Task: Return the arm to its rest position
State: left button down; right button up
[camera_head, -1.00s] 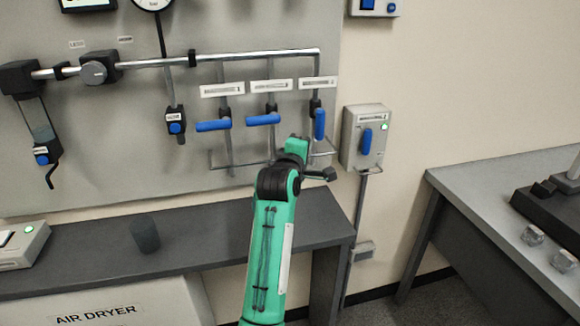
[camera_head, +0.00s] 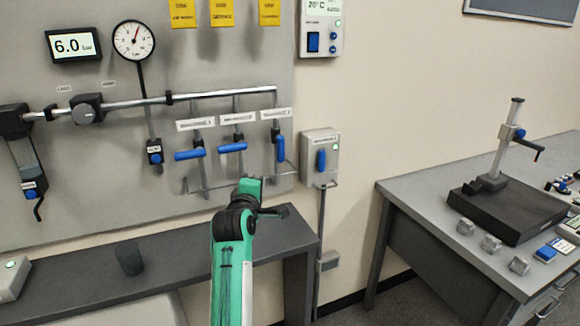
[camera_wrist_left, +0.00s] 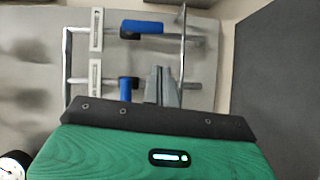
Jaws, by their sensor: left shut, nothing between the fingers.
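My left arm is green with a black wrist joint and rises from the bottom middle of the head view. Its hand is in front of the lower pipes of the wall panel, and its fingers cannot be made out there. In the left wrist view my left gripper (camera_wrist_left: 162,85) has its grey fingers together, with nothing between them. Beyond the fingers are two blue valve handles (camera_wrist_left: 142,26) and pipes; the fingers appear apart from the handles. My right gripper is not in view.
The grey wall panel (camera_head: 110,190) carries a pipe (camera_head: 190,96), several blue-handled valves and a gauge (camera_head: 133,40). A switch box (camera_head: 320,158) stands right of the hand. Below is a dark shelf (camera_head: 185,255) with a dark cup (camera_head: 129,259). A table (camera_head: 420,205) with a measuring stand (camera_head: 508,208) is at right.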

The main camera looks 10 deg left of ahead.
pick_arm(q)
jog(key=s+f+m+g, duration=0.7)
jog(key=s+f+m, duration=0.3)
jog(key=s+f, duration=1.2)
jog(key=s+f+m+g, duration=0.3)
jog(key=s+f+m, duration=0.15)
jog(key=s, duration=0.85)
jog(key=s+f+m+g, duration=0.4)
jog(key=s+m, duration=0.1)
jog(key=s, duration=0.8)
notch_tip(320, 180, down, 27)
jog(key=g+p, duration=0.1)
jog(key=p, duration=0.1)
jog(key=s+a+f+g+p, duration=0.1)
jog(key=s+a+f+p, duration=0.1)
jog(key=s+f, duration=1.7)
jog(key=shift+s+a+f+p, duration=0.2)
jog(key=shift+a+p, duration=0.1)
jog(key=shift+a, duration=0.3)
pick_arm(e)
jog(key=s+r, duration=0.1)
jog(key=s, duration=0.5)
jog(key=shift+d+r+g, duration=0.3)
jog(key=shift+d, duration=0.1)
